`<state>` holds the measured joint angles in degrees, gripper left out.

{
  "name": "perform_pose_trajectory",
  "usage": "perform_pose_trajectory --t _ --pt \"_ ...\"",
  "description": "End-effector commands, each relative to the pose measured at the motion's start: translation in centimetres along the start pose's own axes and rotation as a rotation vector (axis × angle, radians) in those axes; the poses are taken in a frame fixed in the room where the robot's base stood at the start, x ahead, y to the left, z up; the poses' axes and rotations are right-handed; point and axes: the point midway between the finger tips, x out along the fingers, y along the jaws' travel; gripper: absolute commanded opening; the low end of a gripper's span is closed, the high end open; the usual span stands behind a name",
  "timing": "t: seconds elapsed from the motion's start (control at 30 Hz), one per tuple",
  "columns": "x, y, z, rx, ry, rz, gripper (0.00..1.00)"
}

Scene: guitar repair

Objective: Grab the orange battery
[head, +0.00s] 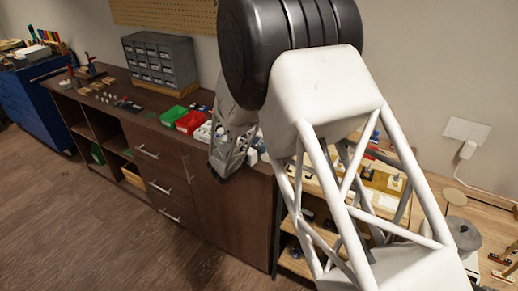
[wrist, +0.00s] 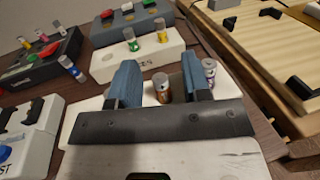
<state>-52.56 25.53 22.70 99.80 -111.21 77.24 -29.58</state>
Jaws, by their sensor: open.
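In the wrist view, a small upright orange-brown battery (wrist: 162,93) with a pale top stands on a white block (wrist: 85,125). My gripper (wrist: 160,75) is open, with its blue fingers on either side of the battery in the picture. The battery's lower end is hidden behind the gripper's dark front plate. In the head view my arm covers this spot, and I cannot make out the battery there.
A purple battery (wrist: 209,72) stands just right of the right finger. A blue battery (wrist: 71,69) leans at the left. A yellow battery (wrist: 162,31) stands on another white block (wrist: 110,65) behind. A light wooden tray (wrist: 262,60) lies at the right.

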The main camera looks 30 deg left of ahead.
Motion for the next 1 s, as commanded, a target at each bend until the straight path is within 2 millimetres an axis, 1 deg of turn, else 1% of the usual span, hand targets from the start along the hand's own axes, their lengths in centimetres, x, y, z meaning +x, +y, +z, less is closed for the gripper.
perform_pose_trajectory --t 0.47,0.73,0.77,1.0 --pt "-0.03 -0.01 0.00 0.000 0.000 0.000 0.44" --pt "-0.03 -0.01 -0.01 0.000 0.000 0.000 0.02" --pt "-0.03 -0.01 -0.01 0.000 0.000 0.000 0.00" --pt "-0.03 -0.01 0.00 0.000 0.000 0.000 0.00"
